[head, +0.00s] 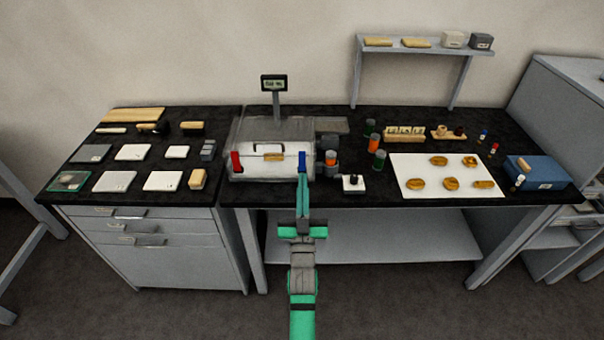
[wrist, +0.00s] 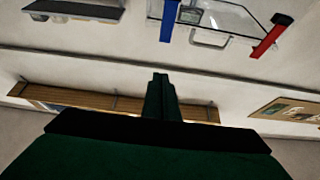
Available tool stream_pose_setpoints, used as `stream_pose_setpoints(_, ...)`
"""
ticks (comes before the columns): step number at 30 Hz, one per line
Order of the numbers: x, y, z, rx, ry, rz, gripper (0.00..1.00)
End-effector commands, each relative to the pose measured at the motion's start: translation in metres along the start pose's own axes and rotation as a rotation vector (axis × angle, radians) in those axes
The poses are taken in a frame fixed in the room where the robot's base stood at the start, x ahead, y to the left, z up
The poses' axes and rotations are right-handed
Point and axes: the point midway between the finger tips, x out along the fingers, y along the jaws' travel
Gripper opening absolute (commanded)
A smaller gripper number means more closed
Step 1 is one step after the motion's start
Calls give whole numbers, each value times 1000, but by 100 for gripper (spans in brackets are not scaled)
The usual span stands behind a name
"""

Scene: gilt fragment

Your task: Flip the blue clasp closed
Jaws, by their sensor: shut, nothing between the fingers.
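A red clasp (head: 236,163) stands at the case's front left corner, tilted slightly. My gripper (head: 302,180) is shut and empty, its tips just in front of and below the blue clasp. I cannot tell if they touch it in the head view. In the wrist view, the blue clasp (wrist: 170,18) and red clasp (wrist: 268,42) show at the top, with a visible gap between the shut fingers (wrist: 161,84) and the blue clasp.
A white sheet (head: 410,165) with amber pieces lies further right. Flat white and grey pieces (head: 116,181) cover the left counter. A display (head: 274,84) stands behind the case.

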Motion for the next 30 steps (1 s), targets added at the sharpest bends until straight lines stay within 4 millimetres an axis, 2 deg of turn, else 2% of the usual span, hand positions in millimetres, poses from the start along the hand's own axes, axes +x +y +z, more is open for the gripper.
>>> stream_pose_setpoints(1,-10,-1,-4,1,-1,-1,0)
stream_pose_setpoints(6,-34,-2,-18,1,-1,-3,0)
stream_pose_setpoints(12,-51,-3,-26,1,0,-4,0)
stream_pose_setpoints(30,-54,-1,-28,0,1,-1,0)
